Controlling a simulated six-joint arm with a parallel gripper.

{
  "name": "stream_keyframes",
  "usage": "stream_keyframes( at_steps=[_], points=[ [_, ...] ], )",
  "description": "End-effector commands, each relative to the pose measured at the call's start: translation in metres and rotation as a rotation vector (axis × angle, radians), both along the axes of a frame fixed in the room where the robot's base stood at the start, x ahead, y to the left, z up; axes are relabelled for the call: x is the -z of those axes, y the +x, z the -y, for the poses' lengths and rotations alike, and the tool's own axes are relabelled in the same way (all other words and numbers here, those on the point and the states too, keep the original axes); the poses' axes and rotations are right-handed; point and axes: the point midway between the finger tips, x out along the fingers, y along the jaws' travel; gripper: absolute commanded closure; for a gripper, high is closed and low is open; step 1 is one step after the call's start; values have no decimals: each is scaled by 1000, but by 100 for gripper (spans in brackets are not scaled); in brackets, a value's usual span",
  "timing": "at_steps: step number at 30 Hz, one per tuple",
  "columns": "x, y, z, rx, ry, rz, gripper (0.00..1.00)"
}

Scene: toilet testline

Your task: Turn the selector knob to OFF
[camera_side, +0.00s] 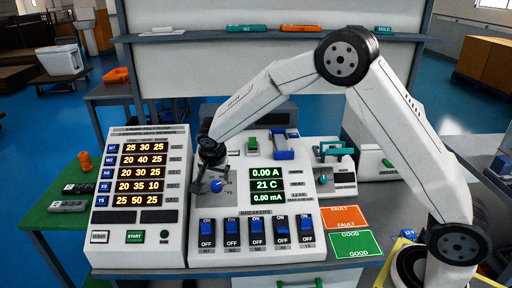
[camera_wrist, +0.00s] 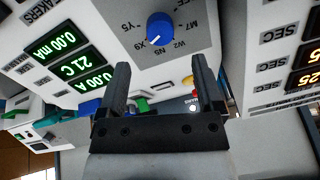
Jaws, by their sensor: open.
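In the side view the knob (camera_side: 216,186) shows just below my gripper (camera_side: 207,184). My gripper (camera_wrist: 158,82) is open, its two dark fingers apart and empty. The knob lies beyond the fingertips in the wrist view, apart from them. The OFF label of the selector cannot be made out.
A row of blue breaker switches (camera_side: 255,230) is below the knob. Green displays (camera_side: 268,185) are to its right. A timer panel (camera_side: 138,190) stands close on the left. A blue-handled device (camera_side: 283,147) and a teal clamp (camera_side: 335,151) sit behind and right.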

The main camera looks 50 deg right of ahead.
Motion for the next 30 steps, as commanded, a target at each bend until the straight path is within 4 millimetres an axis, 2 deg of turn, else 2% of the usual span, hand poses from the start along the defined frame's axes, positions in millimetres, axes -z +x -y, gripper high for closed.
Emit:
stream_keyframes(
  at_steps=[16,22,30],
  points=[
    [52,18,15,2,0,-2,15],
    [62,21,17,0,0,-1,15],
    [63,22,17,0,1,-1,15]
  ],
)
